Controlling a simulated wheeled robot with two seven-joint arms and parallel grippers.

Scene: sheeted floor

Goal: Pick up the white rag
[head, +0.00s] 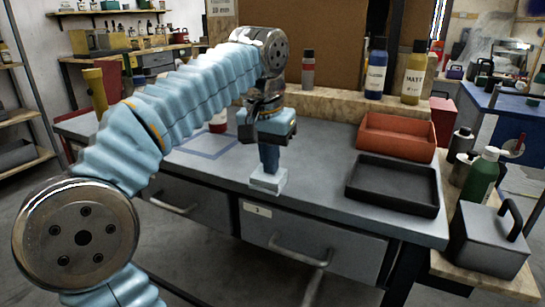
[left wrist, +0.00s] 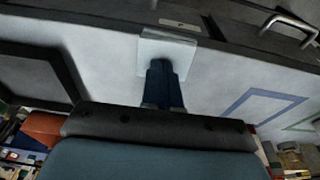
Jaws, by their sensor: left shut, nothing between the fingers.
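The white rag (head: 268,183) shows as a small pale folded square at the front edge of the grey workbench, above the drawers. It also shows in the left wrist view (left wrist: 168,47), near the top middle. My left gripper (head: 269,168) points straight down over the rag, with its blue fingers together and nothing between them. In the left wrist view the fingertips (left wrist: 161,68) overlap the rag's near part. I cannot tell whether they touch it. My right gripper is in neither view.
A black tray (head: 391,208) and a red-orange tray (head: 396,151) sit on the bench to the right. Bottles, one blue (head: 376,82) and one yellow (head: 414,86), stand on the wooden ledge behind. A blue outlined square (head: 232,146) marks clear bench at left.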

